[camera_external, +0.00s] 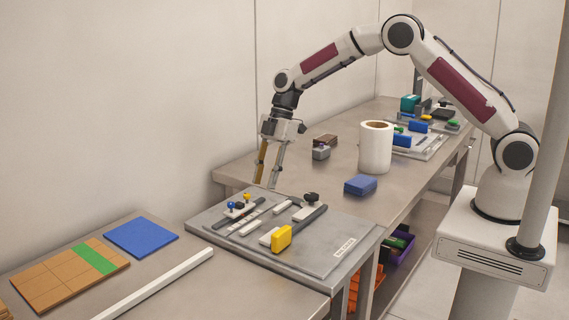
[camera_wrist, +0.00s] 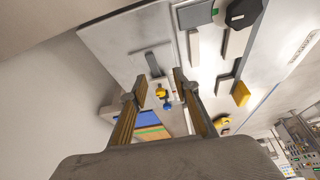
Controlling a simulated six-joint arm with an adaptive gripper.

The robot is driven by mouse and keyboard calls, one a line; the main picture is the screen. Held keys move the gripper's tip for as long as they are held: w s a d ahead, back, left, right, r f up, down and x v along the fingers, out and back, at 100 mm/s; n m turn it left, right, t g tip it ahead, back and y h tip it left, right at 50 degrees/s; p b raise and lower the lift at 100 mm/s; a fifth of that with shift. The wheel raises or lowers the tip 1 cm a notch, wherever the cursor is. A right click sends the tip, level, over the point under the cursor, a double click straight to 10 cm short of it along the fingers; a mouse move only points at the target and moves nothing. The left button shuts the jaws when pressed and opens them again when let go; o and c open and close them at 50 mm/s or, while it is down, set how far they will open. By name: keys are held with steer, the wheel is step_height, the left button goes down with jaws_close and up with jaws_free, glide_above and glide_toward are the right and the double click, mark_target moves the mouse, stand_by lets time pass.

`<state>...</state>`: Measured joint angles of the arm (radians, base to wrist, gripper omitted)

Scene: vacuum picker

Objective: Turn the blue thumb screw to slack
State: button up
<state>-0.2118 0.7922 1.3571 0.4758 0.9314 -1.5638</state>
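The small blue thumb screw (camera_external: 231,205) sits on a light block at the far left part of a grey fixture plate (camera_external: 330,262). A yellow knob (camera_external: 248,197) is close beside it. My gripper (camera_external: 267,184) is open and empty, pointing down above the plate's far edge. In the wrist view the blue screw (camera_wrist: 167,106) and the yellow knob (camera_wrist: 161,92) appear between the two fingers of my gripper (camera_wrist: 160,87), apart from both. The screw's exact turn position is too small to tell.
Light bars, a black knob (camera_external: 311,198) and a yellow-ended lever (camera_external: 282,238) stand on the plate. A white roll (camera_external: 376,147) and blue block (camera_external: 361,185) are behind. A blue square (camera_external: 141,237) and a long white bar (camera_external: 155,284) lie on the left table.

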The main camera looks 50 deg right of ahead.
steer(key=n, duration=0.1)
glide_toward(231, 203)
steer(key=s+f, duration=0.3)
steer(key=s, duration=0.2)
steer(key=shift+w+a+r+m+t+h, duration=0.4)
steer(key=shift+r+m+t, duration=0.2)
steer(key=shift+m, duration=1.6)
steer(key=shift+w+a+r+m+t+h, duration=0.2)
steer(key=shift+a+r+m+t+h, duration=0.3)
steer(key=shift+m, duration=1.7)
steer(key=shift+w+a+r+m+t+h, duration=0.25)
steer(key=shift+r+m+t+h, duration=0.35)
steer(key=shift+m, duration=1.6)
steer(key=shift+f, duration=0.1)
steer(key=shift+w+f, duration=0.1)
steer(key=shift+x, duration=3.8)
steer(key=shift+w+a, duration=0.1)
